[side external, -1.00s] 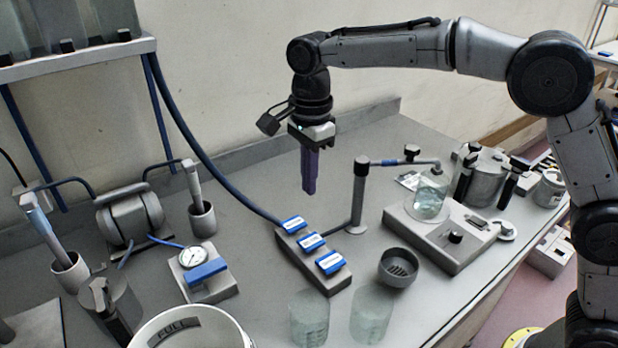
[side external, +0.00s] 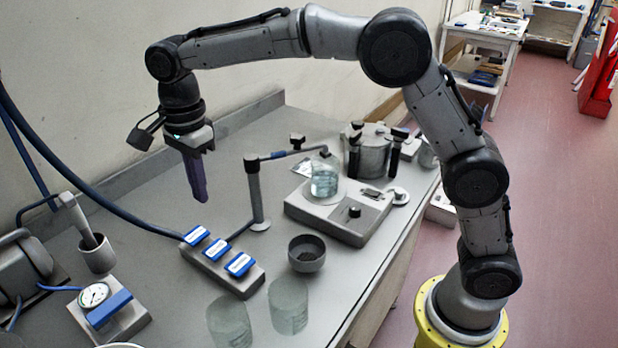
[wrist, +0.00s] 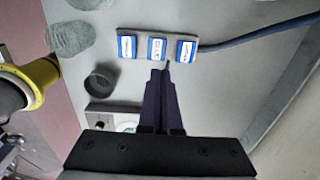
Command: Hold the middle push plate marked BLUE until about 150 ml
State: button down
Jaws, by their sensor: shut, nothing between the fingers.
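The push plate block (side external: 213,272) carries three blue push plates in a row on the bench. The middle push plate (side external: 216,249) has a white label; it also shows in the wrist view (wrist: 157,49), where its lettering is hard to read. My gripper (side external: 201,196) points down above the bench, near the far end of the block. Its purple fingers are shut and empty. In the wrist view the fingertips (wrist: 159,74) appear just short of the middle plate, apart from it. A glass beaker (side external: 324,179) with pale bluish liquid stands on the grey instrument (side external: 325,217). Its exact level is unreadable.
A post (side external: 256,195) with a side arm reaches over the beaker. A dark cup (side external: 306,254) and two clear glass vessels (side external: 229,322) (side external: 288,305) stand near the block. A hose (side external: 110,212) runs to the block. A gauge box (side external: 108,318) stands at the left.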

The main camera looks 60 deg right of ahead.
aim_at(215, 249)
jog(key=shift+s+r, duration=0.15)
jog(key=shift+r, duration=0.65)
notch_tip(215, 249, down, 14)
jog(key=shift+f, duration=0.1)
dwell(0.5)
